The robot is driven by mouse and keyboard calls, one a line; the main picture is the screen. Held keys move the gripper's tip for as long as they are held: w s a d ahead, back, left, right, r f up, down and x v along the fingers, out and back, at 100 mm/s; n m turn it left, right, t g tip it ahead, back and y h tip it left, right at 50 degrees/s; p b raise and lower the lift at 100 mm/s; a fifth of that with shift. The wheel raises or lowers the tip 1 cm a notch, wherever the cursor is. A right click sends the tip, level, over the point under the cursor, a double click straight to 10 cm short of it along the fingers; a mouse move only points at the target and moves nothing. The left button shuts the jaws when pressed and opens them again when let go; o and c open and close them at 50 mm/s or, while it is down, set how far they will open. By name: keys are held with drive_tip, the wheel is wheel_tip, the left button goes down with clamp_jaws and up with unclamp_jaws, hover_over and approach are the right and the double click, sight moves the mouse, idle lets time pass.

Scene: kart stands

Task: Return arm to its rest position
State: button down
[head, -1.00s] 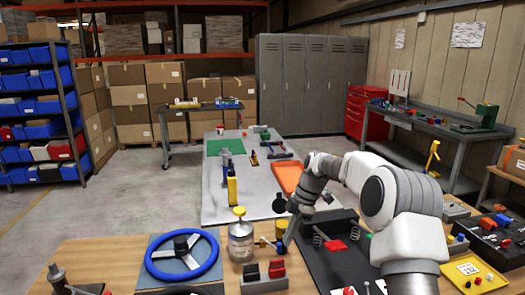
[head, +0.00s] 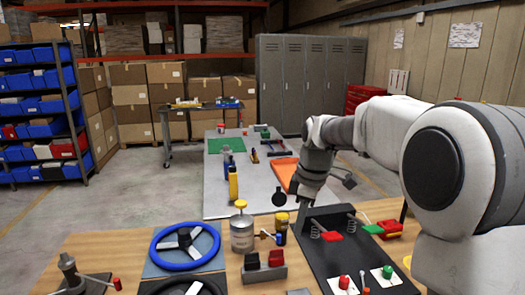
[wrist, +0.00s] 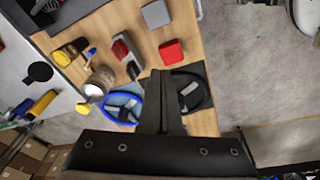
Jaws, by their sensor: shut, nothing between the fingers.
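My white and grey arm reaches in from the right in the head view and bends down at its wrist. My gripper (head: 301,217) points down above the wooden table, beside the black pedal board. In the wrist view my gripper's fingers (wrist: 160,80) are together with nothing between them. Below them in that view lie the blue steering wheel (wrist: 122,106) and a black steering wheel (wrist: 190,95). My arm hides part of the table's right side in the head view.
The wooden table (head: 110,250) holds a metal can (head: 242,234), a switch block (head: 263,268) and the black pedal board (head: 350,255) near my gripper. A grey table (head: 245,195) with an orange tray (head: 283,172) stands beyond. Open floor (head: 120,190) lies left.

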drive_tip(key=s+d+r+m+t, duration=0.1)
drive_tip(key=s+r+m, duration=0.15)
drive_tip(key=s, duration=0.25)
drive_tip(key=s+d+r+m+t+h, duration=0.1)
drive_tip(key=s+m, duration=0.2)
drive_tip(key=s, duration=0.2)
drive_tip(key=s+d+r+m, duration=0.1)
drive_tip(key=s+r+m, duration=0.1)
drive_tip(key=s, duration=0.3)
drive_tip(key=s+d+f+m+t, duration=0.2)
drive_tip(key=s+m, duration=0.5)
drive_tip(key=s, duration=0.4)
drive_tip(key=shift+s+d+f+t, duration=0.15)
drive_tip(key=shift+s+f+t, duration=0.15)
drive_tip(key=shift+s+f, duration=0.1)
